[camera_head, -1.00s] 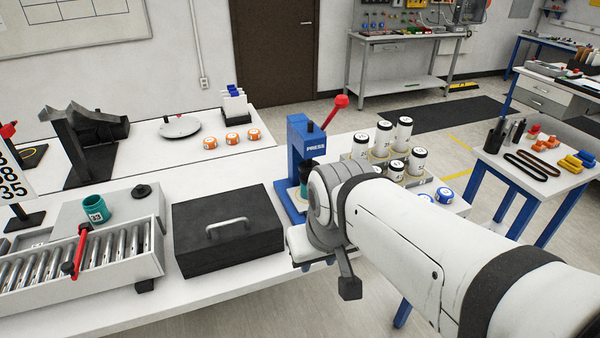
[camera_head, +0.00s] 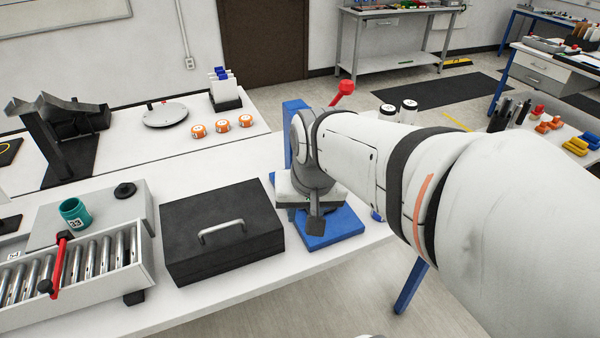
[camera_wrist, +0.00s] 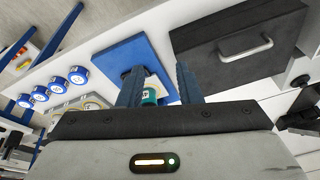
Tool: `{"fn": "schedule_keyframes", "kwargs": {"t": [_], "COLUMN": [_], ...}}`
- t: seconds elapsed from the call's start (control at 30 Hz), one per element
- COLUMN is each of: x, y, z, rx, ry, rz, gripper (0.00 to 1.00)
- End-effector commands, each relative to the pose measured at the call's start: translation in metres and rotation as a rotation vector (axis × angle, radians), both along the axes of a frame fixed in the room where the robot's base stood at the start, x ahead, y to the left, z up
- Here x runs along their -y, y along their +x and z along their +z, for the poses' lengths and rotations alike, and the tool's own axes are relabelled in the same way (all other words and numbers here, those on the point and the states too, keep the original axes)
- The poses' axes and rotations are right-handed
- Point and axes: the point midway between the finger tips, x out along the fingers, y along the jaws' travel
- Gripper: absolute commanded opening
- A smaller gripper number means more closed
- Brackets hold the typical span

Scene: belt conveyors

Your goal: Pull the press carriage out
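The blue press (camera_head: 292,125) with its red-knobbed lever (camera_head: 343,92) stands on the white table, largely hidden behind my arm. A flat blue plate (camera_head: 335,228) shows at its foot; I cannot tell where base ends and carriage begins. A teal cylinder with a white label (camera_wrist: 150,96) shows in the gap, near the left finger; contact is unclear.
A black case with a handle (camera_head: 222,232) stands close left of the press. A roller conveyor (camera_head: 90,265) with a red bar and a teal cup (camera_head: 75,213) is further left. Orange-topped pucks (camera_head: 222,126) lie behind. Blue-topped pucks (camera_wrist: 57,84) show in the wrist view.

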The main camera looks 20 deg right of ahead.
Motion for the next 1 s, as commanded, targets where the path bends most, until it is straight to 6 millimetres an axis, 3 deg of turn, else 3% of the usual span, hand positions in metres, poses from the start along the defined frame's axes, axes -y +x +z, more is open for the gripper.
{"fn": "schedule_keyframes", "kwargs": {"t": [0.2,0.4,0.6,0.77,1.0], "x": [0.055,0.108,0.137,0.141,0.14], "y": [0.075,0.123,0.142,0.146,0.151], "z": [-0.046,-0.09,-0.115,-0.129,-0.166], "rx": [-0.057,-0.085,-0.096,-0.1,-0.102], "ry": [0.135,0.231,0.278,0.285,0.283], "rz": [-0.54,-0.956,-1.166,-1.2,-1.197], "gripper": [0.32,0.32,0.32,0.32,0.32]}}
